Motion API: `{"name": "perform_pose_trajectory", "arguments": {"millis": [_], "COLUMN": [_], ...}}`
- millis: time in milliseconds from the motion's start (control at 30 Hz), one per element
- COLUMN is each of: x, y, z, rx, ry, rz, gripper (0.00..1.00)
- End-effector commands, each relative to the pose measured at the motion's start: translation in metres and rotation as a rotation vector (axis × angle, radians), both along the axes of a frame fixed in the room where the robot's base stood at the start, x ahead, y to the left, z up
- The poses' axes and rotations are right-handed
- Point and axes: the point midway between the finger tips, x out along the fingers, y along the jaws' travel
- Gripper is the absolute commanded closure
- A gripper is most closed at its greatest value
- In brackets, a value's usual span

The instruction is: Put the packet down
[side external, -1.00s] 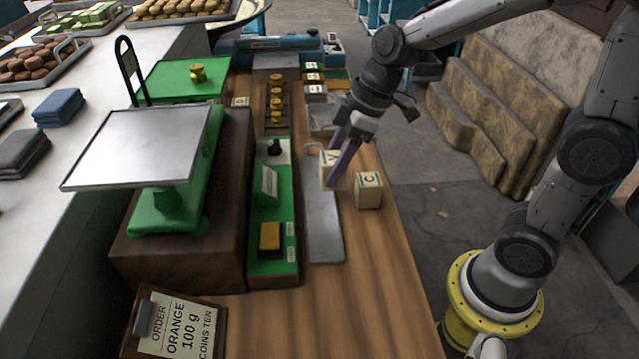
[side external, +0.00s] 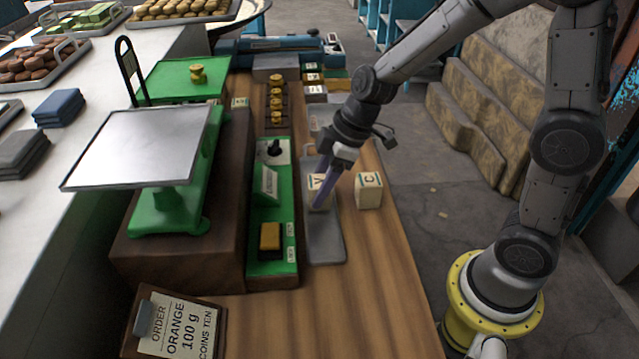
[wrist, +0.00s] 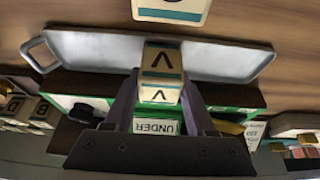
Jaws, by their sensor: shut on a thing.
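My gripper (side external: 321,193) is shut on a cream packet (side external: 317,184) marked V, with one finger on each side of it. The packet is upright over the grey metal tray (side external: 325,245); I cannot tell whether its base touches the tray. In the wrist view the V packet (wrist: 161,72) sits between the two fingers, in front of the long handled tray (wrist: 95,50). A second cream packet (side external: 369,191), marked C, stands on the wooden counter just right of the tray, apart from my gripper.
A green panel (side external: 285,190) with a knob and a yellow button lies left of the tray. A green scale (side external: 165,210) with a metal plate stands further left. An order card (side external: 180,325) lies in front. The counter (side external: 340,300) before the tray is clear.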

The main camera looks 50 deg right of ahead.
Motion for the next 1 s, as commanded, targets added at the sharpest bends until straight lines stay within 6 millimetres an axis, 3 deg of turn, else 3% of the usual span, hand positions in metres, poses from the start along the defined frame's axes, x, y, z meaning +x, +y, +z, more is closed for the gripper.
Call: {"name": "perform_pose_trajectory", "arguments": {"millis": [33,200,567,767,1000], "x": [0.0,0.0,0.0,-0.007,-0.021], "y": [0.0,0.0,0.0,-0.009,-0.022], "z": [-0.001,-0.001,0.003,0.031,0.078], "rx": [0.0,0.001,0.0,-0.001,0.0], "ry": [0.0,-0.001,-0.002,-0.008,-0.007], "rz": [-0.001,0.0,0.001,-0.001,-0.003], "gripper": [0.43,0.14,0.14,0.14,0.14]}}
